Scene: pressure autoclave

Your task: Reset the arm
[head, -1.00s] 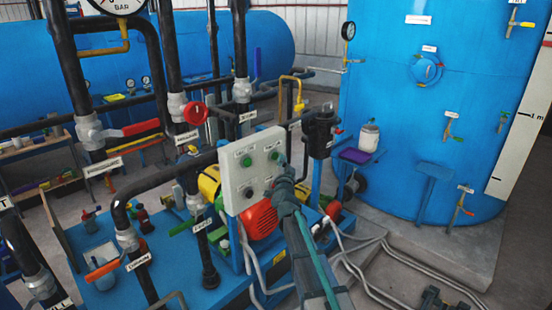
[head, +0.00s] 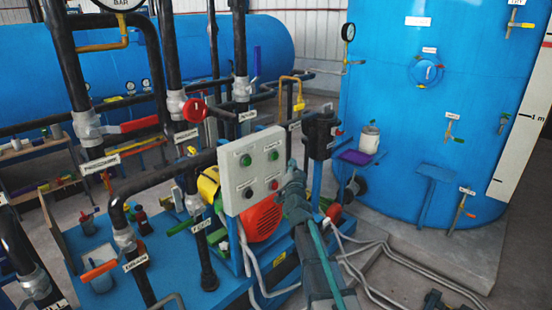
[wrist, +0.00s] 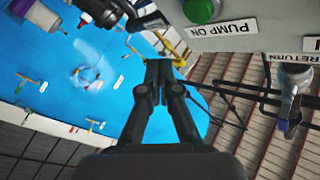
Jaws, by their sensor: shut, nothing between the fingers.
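My gripper (head: 293,172) is beside the right edge of the grey control panel (head: 232,180) in the head view. In the wrist view my gripper (wrist: 158,72) has its two dark fingers together, with nothing between them. The panel (wrist: 235,35) fills the upper right of the wrist view, with a green button (wrist: 200,10) above a "PUMP ON" label. The fingertips are below the panel's edge in that picture and look apart from it. In the head view my arm comes up from the bottom, right of the panel.
Grey hoses (head: 375,275) run over the floor.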

